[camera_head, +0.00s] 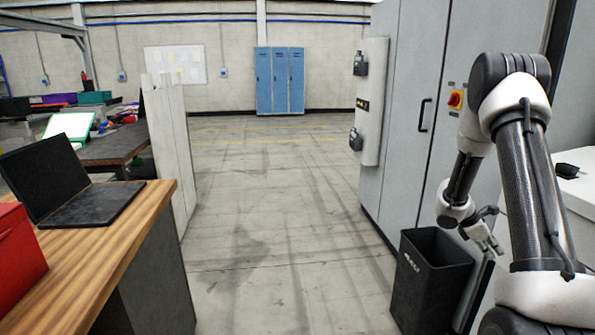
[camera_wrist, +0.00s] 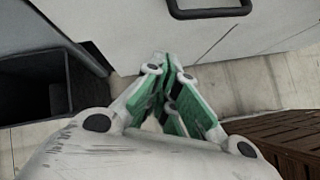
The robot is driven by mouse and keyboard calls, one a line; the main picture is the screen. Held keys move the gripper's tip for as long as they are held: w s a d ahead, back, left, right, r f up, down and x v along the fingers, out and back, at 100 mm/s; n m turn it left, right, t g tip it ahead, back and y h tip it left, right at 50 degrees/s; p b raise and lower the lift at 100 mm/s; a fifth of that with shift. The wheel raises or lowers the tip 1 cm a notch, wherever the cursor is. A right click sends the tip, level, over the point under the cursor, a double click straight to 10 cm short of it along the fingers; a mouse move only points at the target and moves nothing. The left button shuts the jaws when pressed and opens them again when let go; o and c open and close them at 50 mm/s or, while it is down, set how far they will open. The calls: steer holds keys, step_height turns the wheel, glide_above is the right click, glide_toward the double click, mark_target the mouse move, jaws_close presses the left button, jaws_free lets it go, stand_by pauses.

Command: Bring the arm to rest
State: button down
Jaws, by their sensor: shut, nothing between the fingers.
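My arm rises on the right in the head view, bent at the elbow, with its forearm hanging down. My gripper (camera_head: 492,245) points down just right of the black bin's rim and holds nothing. In the wrist view my gripper (camera_wrist: 168,72) has its green-padded fingers together, with nothing between them. The fingers are over the floor, close to a pale cabinet front with a dark handle (camera_wrist: 208,9).
A black bin (camera_head: 432,285) stands by the grey cabinet (camera_head: 400,120); it also shows in the wrist view (camera_wrist: 32,75). A wooden desk (camera_head: 120,225) with a laptop (camera_head: 60,180) and a red box (camera_head: 15,250) is at left. The middle floor is clear toward blue lockers (camera_head: 280,80).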

steer(key=s+a+r+m+t+y, duration=0.6)
steer(key=s+a+r+m, duration=0.7)
steer(key=s+a+r, duration=1.3)
step_height(320, 180, up, 2)
steer(key=shift+s+a+r+m+y, duration=0.2)
steer(key=shift+s+a+m+y, duration=0.15)
steer(key=shift+a+y, duration=0.8)
